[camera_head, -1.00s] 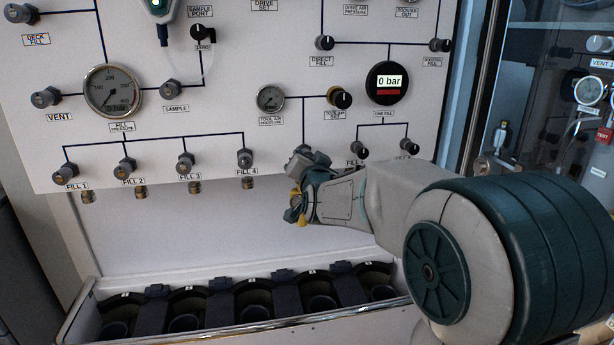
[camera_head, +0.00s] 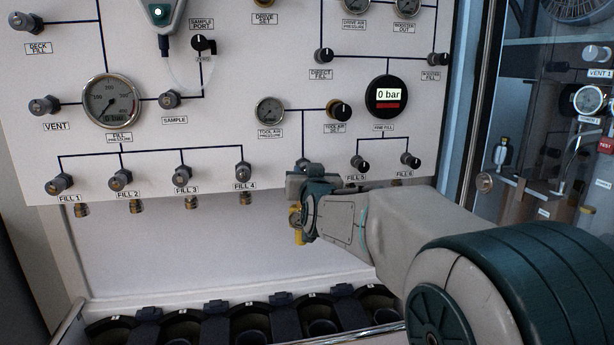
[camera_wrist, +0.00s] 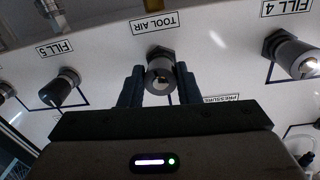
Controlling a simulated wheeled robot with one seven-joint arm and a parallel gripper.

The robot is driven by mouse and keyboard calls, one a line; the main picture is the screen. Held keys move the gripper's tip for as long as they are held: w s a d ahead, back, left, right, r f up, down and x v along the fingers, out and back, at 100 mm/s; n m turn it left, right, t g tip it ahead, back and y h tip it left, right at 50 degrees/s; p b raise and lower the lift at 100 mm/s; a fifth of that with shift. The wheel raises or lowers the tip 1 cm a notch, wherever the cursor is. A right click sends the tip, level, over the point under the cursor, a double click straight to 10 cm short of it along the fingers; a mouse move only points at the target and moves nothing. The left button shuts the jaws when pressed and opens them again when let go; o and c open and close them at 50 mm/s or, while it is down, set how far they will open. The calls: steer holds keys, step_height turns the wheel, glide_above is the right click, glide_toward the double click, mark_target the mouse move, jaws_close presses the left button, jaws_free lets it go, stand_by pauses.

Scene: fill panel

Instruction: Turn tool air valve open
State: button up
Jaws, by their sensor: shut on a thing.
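The tool air valve knob (camera_wrist: 160,72) is a grey round knob under the TOOL AIR label (camera_wrist: 154,22) in the wrist view, which shows the panel upside down. My gripper (camera_wrist: 160,88) has one dark finger on each side of the knob and is shut on it. In the head view my gripper (camera_head: 302,178) is at the panel's lower edge between FILL 4 and FILL 5, and it hides most of the knob. The tool air pressure gauge (camera_head: 270,111) is above and to the left of it.
The FILL 4 knob (camera_head: 243,170) is to the left of my gripper and the FILL 5 knob (camera_head: 360,165) to the right. The tool air set knob (camera_head: 339,110) is above. A rack of dark cylinder holders (camera_head: 251,323) lies below the panel.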

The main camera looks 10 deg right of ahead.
steer(key=o, duration=1)
steer(key=s, duration=1.3)
steer(key=shift+s+a, duration=0.4)
steer(key=shift+p, duration=0.3)
steer(key=s+g+p, duration=0.5)
steer(key=s+p, duration=0.1)
steer(key=s, duration=0.1)
steer(key=s+f+n+g+p, duration=0.1)
steer(key=s+g+p, duration=0.4)
steer(key=s+p, duration=0.2)
steer(key=s+f+g+y+p, duration=0.1)
steer(key=s+g+p, duration=0.4)
steer(key=s+p, duration=0.2)
steer(key=shift+s+d+f+n, duration=0.2)
steer(key=shift+d+f+n, duration=0.05)
steer(key=shift+d+n, duration=0.05)
